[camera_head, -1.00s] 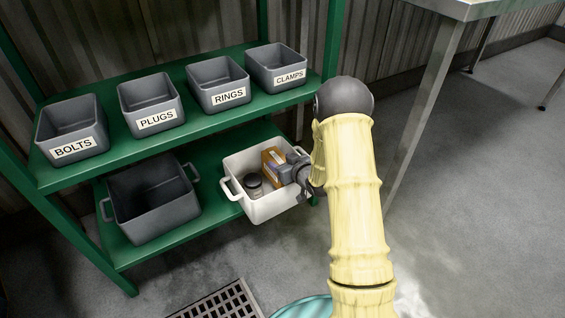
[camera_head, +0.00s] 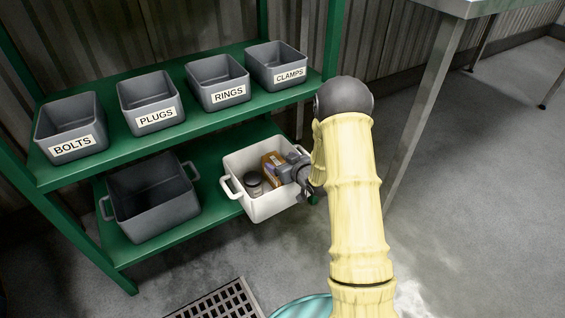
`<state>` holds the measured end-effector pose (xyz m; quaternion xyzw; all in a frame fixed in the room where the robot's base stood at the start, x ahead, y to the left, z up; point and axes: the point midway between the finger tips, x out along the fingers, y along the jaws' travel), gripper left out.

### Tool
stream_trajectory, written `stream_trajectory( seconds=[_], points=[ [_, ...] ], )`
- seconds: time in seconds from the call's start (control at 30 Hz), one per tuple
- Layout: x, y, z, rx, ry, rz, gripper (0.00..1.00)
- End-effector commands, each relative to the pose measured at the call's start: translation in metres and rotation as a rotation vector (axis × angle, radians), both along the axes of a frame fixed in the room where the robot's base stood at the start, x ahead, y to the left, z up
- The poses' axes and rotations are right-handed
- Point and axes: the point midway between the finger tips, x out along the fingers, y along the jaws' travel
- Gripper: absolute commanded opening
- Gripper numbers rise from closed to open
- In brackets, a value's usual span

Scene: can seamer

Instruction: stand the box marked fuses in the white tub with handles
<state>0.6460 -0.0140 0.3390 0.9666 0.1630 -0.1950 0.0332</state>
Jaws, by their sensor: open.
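The white tub with handles (camera_head: 268,207) stands on the lower green shelf, on its right side. An orange-brown box (camera_head: 272,165) is inside the tub towards the right, looking upright; its marking is too small to read. My gripper (camera_head: 290,170) is at the tub's right side, open, with its fingers at the box. The far part of the box and the fingertips are partly hidden, so I cannot tell whether they touch. A dark jar with a pale lid (camera_head: 253,182) stands in the tub left of the box.
A dark grey tub with handles (camera_head: 150,212) stands left on the lower shelf, empty. Above it, the upper green shelf (camera_head: 112,152) holds grey bins marked bolts, plugs, rings (camera_head: 219,84) and clamps. A metal table (camera_head: 430,90) stands at the right.

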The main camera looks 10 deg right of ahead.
Motion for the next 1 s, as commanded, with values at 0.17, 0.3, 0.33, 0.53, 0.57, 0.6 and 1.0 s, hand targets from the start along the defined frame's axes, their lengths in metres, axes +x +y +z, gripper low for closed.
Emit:
stream_trajectory(
  seconds=[0.17,0.3,0.33,0.53,0.57,0.6,1.0],
  points=[
    [-0.012,-0.005,0.017,0.000,0.003,-0.001,0.76],
    [-0.036,-0.013,0.029,0.001,0.004,-0.003,0.76],
    [-0.041,-0.015,0.031,0.000,0.003,-0.003,0.76],
    [-0.076,-0.027,0.046,0.001,0.003,-0.003,0.76],
    [-0.081,-0.028,0.048,0.002,0.003,-0.002,0.76],
    [-0.086,-0.031,0.050,0.000,0.003,-0.003,0.76],
    [-0.105,-0.036,0.055,-0.001,0.000,0.000,0.76]
  ],
)
